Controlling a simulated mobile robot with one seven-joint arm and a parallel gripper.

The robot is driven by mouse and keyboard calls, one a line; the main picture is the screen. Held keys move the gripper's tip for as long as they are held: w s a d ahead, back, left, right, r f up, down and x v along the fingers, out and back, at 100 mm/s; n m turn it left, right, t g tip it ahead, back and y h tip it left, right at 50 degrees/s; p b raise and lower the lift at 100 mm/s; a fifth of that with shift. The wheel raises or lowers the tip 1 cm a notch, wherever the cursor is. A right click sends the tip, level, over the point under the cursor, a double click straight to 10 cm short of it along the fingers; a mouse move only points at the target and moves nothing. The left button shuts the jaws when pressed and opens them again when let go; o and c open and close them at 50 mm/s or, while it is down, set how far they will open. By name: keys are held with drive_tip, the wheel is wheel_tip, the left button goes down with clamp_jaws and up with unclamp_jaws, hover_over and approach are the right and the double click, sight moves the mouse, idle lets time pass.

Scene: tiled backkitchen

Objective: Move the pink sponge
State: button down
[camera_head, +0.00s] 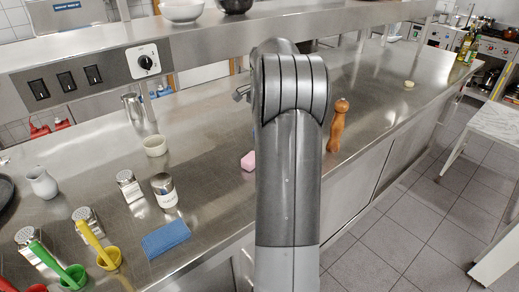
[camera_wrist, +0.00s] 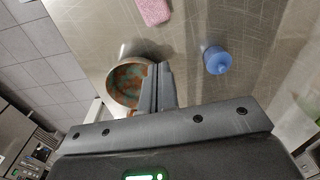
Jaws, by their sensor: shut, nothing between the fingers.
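The pink sponge (camera_head: 248,161) lies on the steel counter (camera_head: 215,120), partly hidden behind my arm in the head view. In the wrist view the sponge (camera_wrist: 154,11) shows at the top edge, cut off by the frame. My gripper (camera_wrist: 159,70) is shut and empty, its fingers together. The fingertips point toward the sponge, with a clear gap in the picture between them. In the head view my arm hides most of the gripper.
A round vessel with an orange and green inside (camera_wrist: 127,82) is left of my fingers; a blue-topped object (camera_wrist: 217,61) is to the right. A wooden pepper mill (camera_head: 338,124) stands right of my arm. An overhead shelf (camera_head: 210,38) runs above the counter.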

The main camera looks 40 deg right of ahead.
drive_tip(key=shift+m, duration=0.6)
drive_tip(key=d+f, duration=0.1)
drive_tip(key=f, duration=0.3)
drive_tip(key=d+f, duration=0.1)
drive_tip(key=f, duration=0.3)
drive_tip(key=d+f, duration=0.1)
drive_tip(key=f, duration=0.3)
drive_tip(key=shift+d+f, duration=0.3)
drive_tip(key=shift+f, duration=0.1)
drive_tip(key=a, duration=0.2)
drive_tip(key=shift+a+r, duration=0.25)
drive_tip(key=shift+a, duration=0.75)
drive_tip(key=shift+a, duration=0.1)
drive_tip(key=a, duration=2)
drive_tip(key=shift+a, duration=0.15)
